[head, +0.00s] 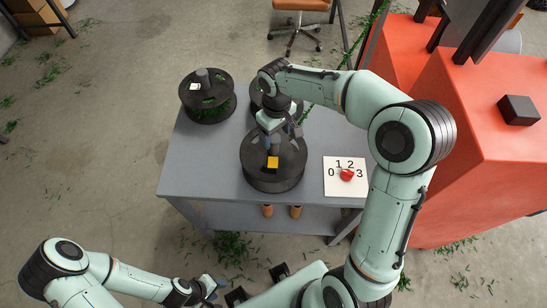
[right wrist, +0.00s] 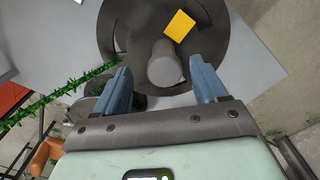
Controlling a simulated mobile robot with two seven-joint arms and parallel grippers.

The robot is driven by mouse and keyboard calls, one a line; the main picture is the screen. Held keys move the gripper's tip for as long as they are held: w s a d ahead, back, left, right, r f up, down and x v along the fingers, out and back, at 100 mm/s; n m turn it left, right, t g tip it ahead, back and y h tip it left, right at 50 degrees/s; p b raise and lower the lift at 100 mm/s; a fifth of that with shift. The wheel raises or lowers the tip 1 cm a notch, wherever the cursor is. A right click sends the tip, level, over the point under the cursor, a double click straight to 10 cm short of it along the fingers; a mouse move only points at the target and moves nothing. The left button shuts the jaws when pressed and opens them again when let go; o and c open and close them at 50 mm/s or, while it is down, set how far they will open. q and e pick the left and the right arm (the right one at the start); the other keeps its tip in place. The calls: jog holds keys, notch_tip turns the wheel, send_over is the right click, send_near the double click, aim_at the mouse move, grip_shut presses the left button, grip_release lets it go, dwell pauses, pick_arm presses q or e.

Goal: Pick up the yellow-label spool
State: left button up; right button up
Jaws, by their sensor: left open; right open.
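The yellow-label spool (head: 262,176) is a dark round spool lying flat near the front middle of the grey table. Its yellow label (head: 273,162) faces up; in the right wrist view the label (right wrist: 180,26) sits beyond the spool's grey central post (right wrist: 165,66). My right gripper (head: 282,136) is open above this spool. In the right wrist view its blue fingers (right wrist: 162,88) stand on either side of the post, with gaps visible. My left gripper (head: 215,287) is open, low in the picture and away from the table.
A white-label spool (head: 207,104) with green wire stands at the table's back left. Another dark spool (head: 257,97) is partly hidden behind my right arm. A numbered card (head: 336,184) with a red knob (head: 347,175) lies at right. An orange-red machine (head: 470,150) stands right of the table (head: 205,172).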

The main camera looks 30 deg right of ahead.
aim_at(274, 152)
jog(key=f, duration=0.5)
jog(key=shift+w+a, duration=0.2)
jog(key=shift+a, duration=0.05)
jog(key=shift+r, duration=0.1)
grip_shut()
